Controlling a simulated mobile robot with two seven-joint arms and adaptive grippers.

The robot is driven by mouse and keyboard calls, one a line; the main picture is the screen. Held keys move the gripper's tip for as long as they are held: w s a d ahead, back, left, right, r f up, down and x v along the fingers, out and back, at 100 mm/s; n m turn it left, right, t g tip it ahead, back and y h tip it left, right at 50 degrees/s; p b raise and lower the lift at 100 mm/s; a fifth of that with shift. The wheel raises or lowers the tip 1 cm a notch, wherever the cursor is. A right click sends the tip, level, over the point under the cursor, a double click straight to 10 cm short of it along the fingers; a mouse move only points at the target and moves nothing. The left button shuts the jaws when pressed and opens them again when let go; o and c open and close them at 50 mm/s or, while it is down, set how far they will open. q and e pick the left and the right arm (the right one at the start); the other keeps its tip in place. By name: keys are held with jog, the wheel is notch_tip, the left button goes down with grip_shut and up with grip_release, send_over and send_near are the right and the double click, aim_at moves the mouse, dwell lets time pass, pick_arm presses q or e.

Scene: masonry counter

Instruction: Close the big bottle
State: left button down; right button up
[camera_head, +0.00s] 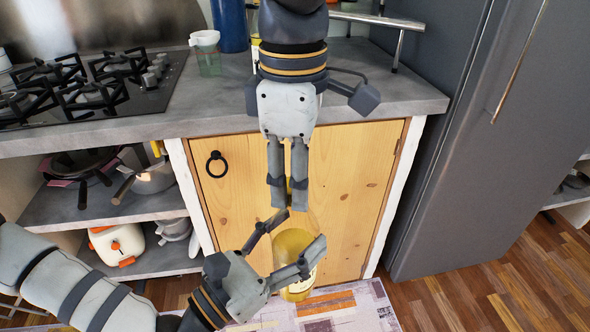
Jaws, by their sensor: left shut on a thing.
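The big bottle (293,244) is yellow, with a pale label low on its side, and is held in front of the wooden cabinet door. My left gripper (298,227) comes from the lower left and is shut on it, one finger on each side. My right gripper (290,206) points down from above, directly over the bottle, its two fingers close together and its tips near the bottle's top. A small yellowish patch shows between these fingers; I cannot tell whether it is a lid or part of the bottle. The bottle's mouth is hidden.
A grey counter (410,92) with a gas hob (90,85) and a small glass (208,62) is behind. Left shelves hold pans and a white-orange appliance (118,243). A grey fridge (470,160) stands right. A patterned rug (345,308) lies below; the right floor is clear.

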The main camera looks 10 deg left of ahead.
grip_shut()
jog(key=m, duration=0.5)
jog(key=o, duration=1.1)
grip_release()
jog(key=shift+r, duration=2.3)
jog(key=shift+c, duration=0.3)
